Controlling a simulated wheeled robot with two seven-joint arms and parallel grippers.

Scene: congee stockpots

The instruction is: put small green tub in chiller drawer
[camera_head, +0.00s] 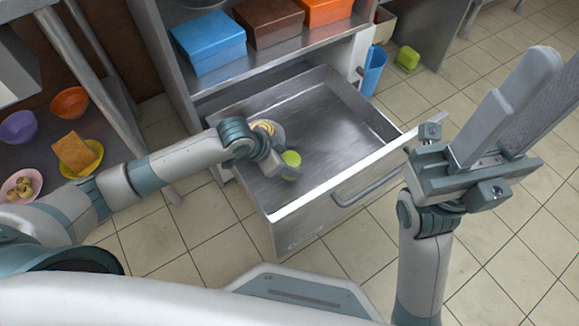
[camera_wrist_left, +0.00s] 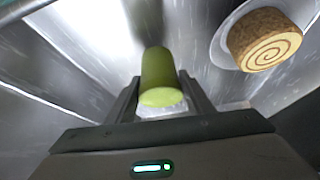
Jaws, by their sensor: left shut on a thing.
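The small green tub (camera_head: 291,159) is between the fingers of my left gripper (camera_head: 278,168), inside the open metal chiller drawer (camera_head: 345,115). In the left wrist view the tub (camera_wrist_left: 160,75) is a plain green cylinder, with my left gripper (camera_wrist_left: 162,100) shut on it. I cannot tell whether the tub touches the drawer floor. My right gripper (camera_head: 490,150) is raised to the right of the drawer, away from the tub. Its finger gap is unclear.
A round spiral-topped item (camera_wrist_left: 264,40) on a pale dish sits in the drawer beside the tub. Blue (camera_head: 209,42), brown (camera_head: 268,20) and orange boxes stand on the shelf above. A blue container (camera_head: 373,72) and green block (camera_head: 408,58) are beyond. The drawer's right side is clear.

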